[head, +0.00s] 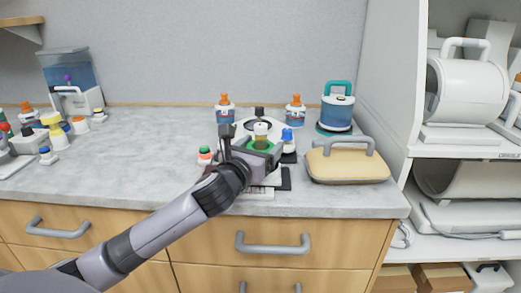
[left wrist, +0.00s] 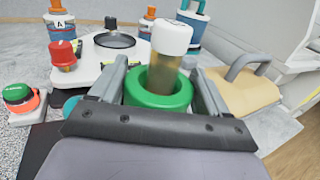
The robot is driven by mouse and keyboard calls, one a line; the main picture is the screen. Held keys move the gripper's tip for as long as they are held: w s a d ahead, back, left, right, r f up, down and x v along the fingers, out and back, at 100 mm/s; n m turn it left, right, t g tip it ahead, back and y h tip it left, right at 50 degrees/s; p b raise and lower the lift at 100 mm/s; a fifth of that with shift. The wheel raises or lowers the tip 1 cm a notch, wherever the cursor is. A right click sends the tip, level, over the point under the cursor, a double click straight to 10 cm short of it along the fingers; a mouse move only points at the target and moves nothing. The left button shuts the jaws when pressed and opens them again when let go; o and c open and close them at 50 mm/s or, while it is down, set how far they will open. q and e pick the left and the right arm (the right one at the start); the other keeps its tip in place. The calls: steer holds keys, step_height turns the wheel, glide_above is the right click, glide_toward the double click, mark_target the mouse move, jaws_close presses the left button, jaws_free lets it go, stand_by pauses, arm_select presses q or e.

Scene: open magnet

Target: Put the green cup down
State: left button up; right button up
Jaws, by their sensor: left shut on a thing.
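My left gripper (head: 257,150) is shut on the green cup (head: 262,145) above the front middle of the counter. In the left wrist view the green cup (left wrist: 160,92) is a thick ring between the two fingers, and a brownish vial with a white cap (left wrist: 171,38) stands in it, slightly tilted in the picture. The vial (head: 261,131) also shows in the head view. The cup's underside is hidden, so I cannot tell whether it touches anything below. My right gripper is not in view.
A beige handled case (head: 347,166) and a blue canister (head: 336,112) stand to the right. The counter (head: 150,165) is clear left of the gripper.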

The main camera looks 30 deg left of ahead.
arm_select(q)
steer(key=shift+r, duration=0.15)
steer(key=shift+f, duration=0.35)
steer(key=o, duration=0.9)
steer(key=shift+r, duration=0.1)
steer(key=shift+r, duration=0.35)
steer(key=s, duration=0.3)
steer(key=s+d, duration=0.1)
steer(key=s, duration=0.6)
steer(key=shift+d+f, duration=0.2)
steer(key=shift+d, duration=0.1)
steer(key=shift+s+d+r, duration=0.1)
steer(key=shift+s+d, duration=0.05)
steer(key=shift+s, duration=0.85)
